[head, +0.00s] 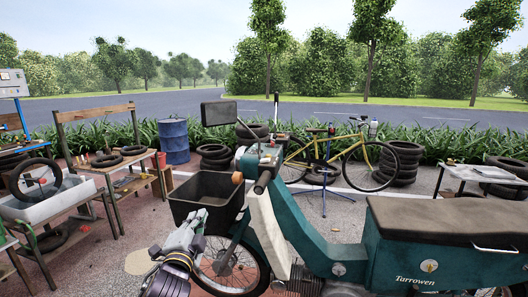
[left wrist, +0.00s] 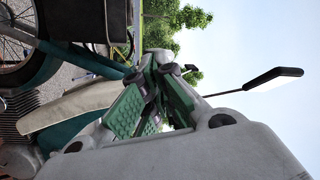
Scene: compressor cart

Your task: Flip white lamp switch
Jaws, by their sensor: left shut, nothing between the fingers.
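A teal moped (head: 330,250) with a cream leg shield stands in the middle of the head view; its handlebar area (head: 262,160) is above and right of my left gripper (head: 200,217). I cannot make out a white lamp switch in either view. My right gripper is not in view.
The black crate (head: 205,200) and a mirror (head: 218,113) stick out from the moped near my left arm. A wooden bench (head: 105,165) and a grey tray (head: 50,200) are at left. Tire stacks, a blue drum (head: 173,141) and a yellow bicycle (head: 345,150) stand behind.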

